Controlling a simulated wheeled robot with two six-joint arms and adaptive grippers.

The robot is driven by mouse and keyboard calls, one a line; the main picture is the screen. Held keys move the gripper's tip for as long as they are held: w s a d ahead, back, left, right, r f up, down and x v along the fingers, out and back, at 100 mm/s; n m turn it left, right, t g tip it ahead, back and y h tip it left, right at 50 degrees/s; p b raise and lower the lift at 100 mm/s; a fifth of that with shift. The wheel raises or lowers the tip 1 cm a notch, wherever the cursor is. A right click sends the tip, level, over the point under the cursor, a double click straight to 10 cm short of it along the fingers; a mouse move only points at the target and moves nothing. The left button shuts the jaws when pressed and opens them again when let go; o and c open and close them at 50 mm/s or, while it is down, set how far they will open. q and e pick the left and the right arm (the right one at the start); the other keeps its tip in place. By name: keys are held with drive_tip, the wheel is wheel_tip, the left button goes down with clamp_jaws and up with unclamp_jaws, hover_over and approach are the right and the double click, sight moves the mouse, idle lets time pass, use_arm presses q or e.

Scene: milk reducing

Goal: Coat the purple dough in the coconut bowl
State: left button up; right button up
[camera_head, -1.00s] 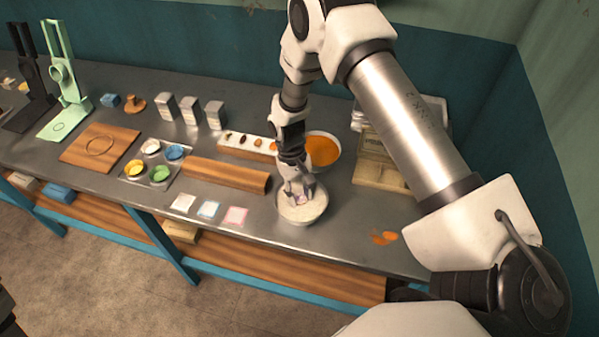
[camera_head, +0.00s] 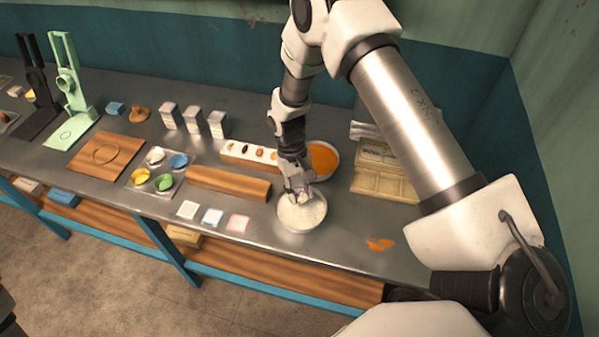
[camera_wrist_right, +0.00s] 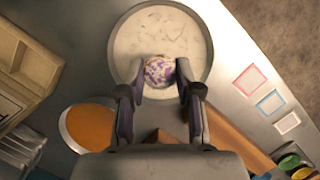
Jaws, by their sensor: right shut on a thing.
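The purple dough (camera_wrist_right: 159,72) is a small ball with white flecks over much of its purple surface. My right gripper (camera_wrist_right: 158,84) is shut on it, one finger on each side. The coconut bowl (camera_head: 318,215) is a round metal bowl with white flakes inside, near the front edge of the counter. It also fills the top of the right wrist view (camera_wrist_right: 205,45). My right gripper (camera_head: 301,197) points down over the far part of this bowl. I cannot tell whether the dough touches the flakes. My left gripper is not in view.
A bowl of orange contents (camera_head: 323,158) stands just behind the coconut bowl. A wooden block (camera_head: 228,184) lies to its left, and a compartmented box (camera_head: 383,180) stands back right. An orange smear (camera_head: 381,244) marks the otherwise clear counter at right.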

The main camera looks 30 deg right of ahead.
idle(0.4)
wheel_tip(320, 180, up, 4)
drive_tip(key=p, duration=0.3)
drive_tip(key=shift+r, duration=0.1)
idle(0.3)
